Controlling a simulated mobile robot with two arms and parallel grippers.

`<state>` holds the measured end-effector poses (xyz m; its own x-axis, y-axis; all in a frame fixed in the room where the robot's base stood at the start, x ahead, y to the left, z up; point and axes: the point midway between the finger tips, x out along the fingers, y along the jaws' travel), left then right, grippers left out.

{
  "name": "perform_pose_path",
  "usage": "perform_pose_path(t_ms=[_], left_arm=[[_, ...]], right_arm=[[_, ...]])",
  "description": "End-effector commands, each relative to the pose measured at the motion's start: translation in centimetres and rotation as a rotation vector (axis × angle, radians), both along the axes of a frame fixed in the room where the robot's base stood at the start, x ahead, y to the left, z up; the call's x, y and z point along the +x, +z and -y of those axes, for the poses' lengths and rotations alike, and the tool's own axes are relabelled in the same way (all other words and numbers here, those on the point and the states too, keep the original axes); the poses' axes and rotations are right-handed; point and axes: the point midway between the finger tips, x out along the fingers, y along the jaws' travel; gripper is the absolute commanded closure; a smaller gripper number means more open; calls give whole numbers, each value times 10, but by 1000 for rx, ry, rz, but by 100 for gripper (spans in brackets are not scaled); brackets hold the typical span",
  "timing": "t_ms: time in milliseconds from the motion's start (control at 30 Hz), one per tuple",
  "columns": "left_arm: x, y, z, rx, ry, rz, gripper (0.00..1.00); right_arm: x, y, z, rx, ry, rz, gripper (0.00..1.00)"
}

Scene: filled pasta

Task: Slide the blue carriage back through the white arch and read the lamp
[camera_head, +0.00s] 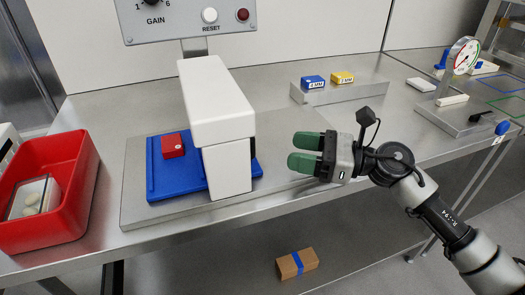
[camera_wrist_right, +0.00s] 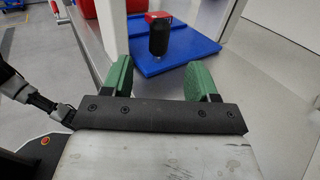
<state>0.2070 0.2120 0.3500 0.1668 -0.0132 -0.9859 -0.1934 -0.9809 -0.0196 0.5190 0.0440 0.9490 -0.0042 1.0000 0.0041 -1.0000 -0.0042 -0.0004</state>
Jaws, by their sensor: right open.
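The white arch (camera_head: 217,110) stands on a grey metal plate on the bench. The blue carriage (camera_head: 178,188) lies flat under it, sticking out on both sides, mostly to the left. A red block (camera_head: 173,146) sits on the carriage left of the arch. In the right wrist view the blue carriage (camera_wrist_right: 185,52) bears an upright black post (camera_wrist_right: 158,40), hidden in the head view. My right gripper (camera_head: 305,150) is open and empty, to the right of the arch and apart from the carriage; its green fingers face the post. The round lamp (camera_head: 243,14) on the panel looks dark red. My left gripper is out of view.
A red bin (camera_head: 75,165) with pale pieces in a container stands at the left. Blue and yellow blocks (camera_head: 342,77) sit on a metal step behind. A dial gauge (camera_head: 464,54) stands at the right. A cardboard box (camera_head: 296,264) lies below the bench.

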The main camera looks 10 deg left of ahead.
Motion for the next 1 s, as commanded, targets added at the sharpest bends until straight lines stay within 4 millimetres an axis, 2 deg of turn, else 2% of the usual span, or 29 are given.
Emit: perform_pose_path(t_ms=[200, 433, 600, 867, 1000], left_arm=[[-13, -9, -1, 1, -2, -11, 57], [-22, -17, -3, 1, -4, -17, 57], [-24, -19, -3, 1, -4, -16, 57], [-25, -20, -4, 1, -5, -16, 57], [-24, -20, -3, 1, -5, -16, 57]], right_arm=[[-1, 2, -44, -1, 4, -1, 41], [-1, 1, -79, -3, 2, 0, 41], [-1, 0, -89, -4, 1, 0, 41], [-1, 0, -91, -4, 1, 0, 41], [-1, 0, -90, -5, 1, 0, 59]])
